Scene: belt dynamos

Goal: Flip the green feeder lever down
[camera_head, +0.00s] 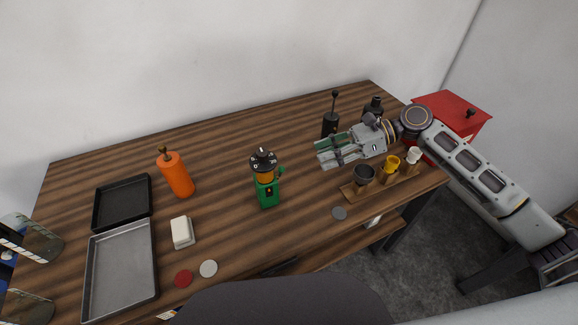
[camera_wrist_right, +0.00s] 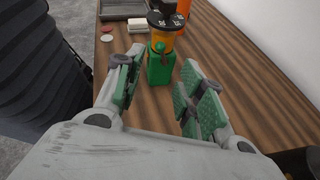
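The green feeder (camera_head: 267,192) stands upright near the middle of the table, with an orange band and a black dial (camera_head: 263,160) on top. Its small green lever (camera_head: 282,170) sticks out on the right side, tilted upward. In the right wrist view the green feeder (camera_wrist_right: 160,68) shows ahead, between the fingers. My right gripper (camera_head: 323,155) comes in from the right above the table, its green-padded fingers pointing left toward the feeder. The right gripper (camera_wrist_right: 163,78) is open and empty, apart from the feeder.
An orange bottle (camera_head: 176,175), a white block (camera_head: 182,232) and two trays (camera_head: 122,203) (camera_head: 121,270) are at left. A wooden rack (camera_head: 384,187) with cups stands below my right gripper. A black grinder-like item (camera_head: 331,125) is behind it. Flat discs (camera_head: 339,213) lie near the front edge.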

